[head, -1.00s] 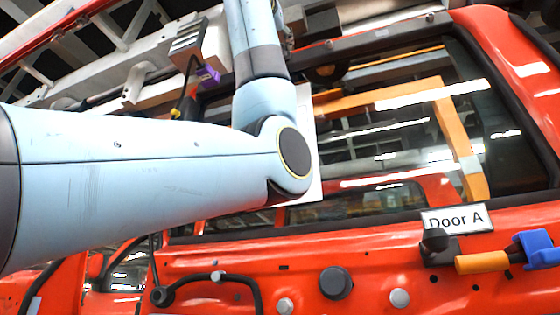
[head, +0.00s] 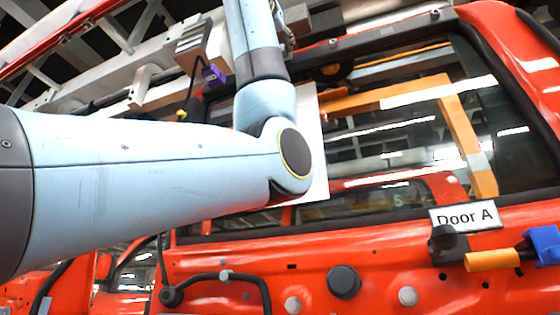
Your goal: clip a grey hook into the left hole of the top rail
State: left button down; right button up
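My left arm comes in from the left, bends at an elbow in the middle of the head view and runs up out of the top edge. Its gripper is not in view, so I cannot see whether it holds anything. My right gripper is not in view either. A pale grey rail (head: 112,108) runs slantwise behind my arm at the upper left, partly hidden; I cannot tell whether it is the top rail. No hole for a hook and no grey hook can be made out.
A red car door (head: 455,288) with a dark-framed window fills the right, with a "Door A" label (head: 465,217) below the glass. An orange-and-blue tool (head: 492,260) is at the lower right. A purple piece (head: 213,75) hangs at the upper left. A white panel (head: 317,187) is behind my elbow.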

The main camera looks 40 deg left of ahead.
pick_arm(q)
jog(key=shift+w+a, duration=0.1)
jog(key=shift+w, duration=0.3)
dwell(0.4)
jog(key=c, duration=1.1)
grip_release()
jog(key=shift+w, duration=0.1)
jog(key=shift+o, duration=0.2)
jog(key=v, duration=1.2)
notch_tip(320, 180, up, 11)
jog(key=shift+w+f, duration=0.2)
jog(key=shift+w, duration=0.2)
